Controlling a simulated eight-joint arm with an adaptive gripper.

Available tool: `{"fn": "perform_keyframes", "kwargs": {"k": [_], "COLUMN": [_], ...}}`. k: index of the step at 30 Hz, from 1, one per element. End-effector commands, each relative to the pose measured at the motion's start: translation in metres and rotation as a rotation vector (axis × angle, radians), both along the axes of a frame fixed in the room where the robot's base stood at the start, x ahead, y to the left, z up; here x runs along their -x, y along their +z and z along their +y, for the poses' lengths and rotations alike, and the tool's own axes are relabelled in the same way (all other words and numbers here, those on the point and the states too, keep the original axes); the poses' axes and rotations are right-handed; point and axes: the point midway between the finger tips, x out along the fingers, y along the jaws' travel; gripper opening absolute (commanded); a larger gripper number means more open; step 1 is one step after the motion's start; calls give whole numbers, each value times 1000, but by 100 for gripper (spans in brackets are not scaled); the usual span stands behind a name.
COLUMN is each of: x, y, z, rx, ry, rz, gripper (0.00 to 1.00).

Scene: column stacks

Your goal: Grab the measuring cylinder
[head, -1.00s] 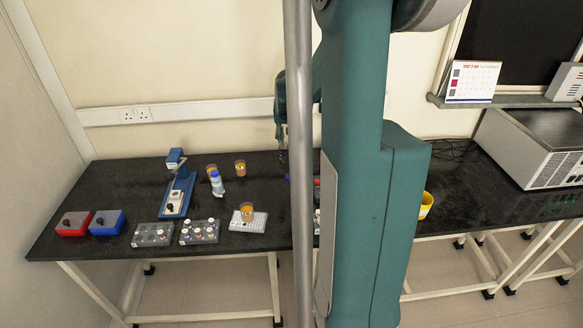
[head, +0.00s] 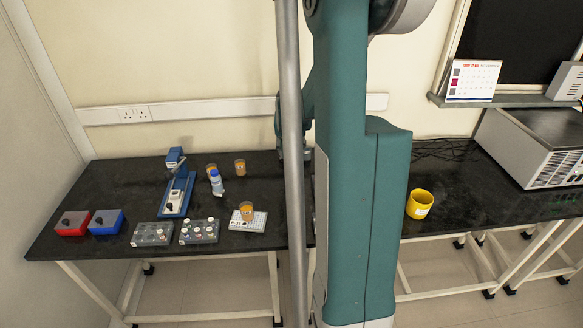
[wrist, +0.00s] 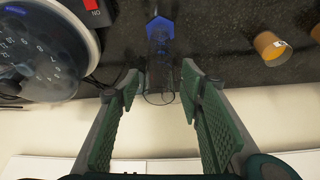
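The measuring cylinder (wrist: 160,28) shows in the wrist view at the top middle, with a blue six-sided base and a clear, dark-looking body. Its round open end appears in the gap between the fingertips of my gripper (wrist: 162,82). My gripper is open, with one green padded finger on each side of the cylinder. I see no finger touching it, and its depth between the fingers is hard to tell. In the head view the cylinder is hidden, and the gripper is mostly hidden behind the grey pole and my arm.
A round dial device (wrist: 35,50) and a red-labelled box (wrist: 92,8) lie left in the wrist view; an amber beaker (wrist: 271,46) lies right.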

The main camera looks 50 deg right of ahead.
Motion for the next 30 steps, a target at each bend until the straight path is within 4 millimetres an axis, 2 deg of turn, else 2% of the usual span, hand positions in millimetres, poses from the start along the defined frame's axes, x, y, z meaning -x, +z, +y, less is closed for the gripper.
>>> {"fn": "perform_keyframes", "kwargs": {"k": [16,30], "x": [-2,-10], "y": [-9,-51], "z": [-2,-14], "rx": [0,0], "ry": [0,0], "rz": [0,0], "gripper": [38,38]}}
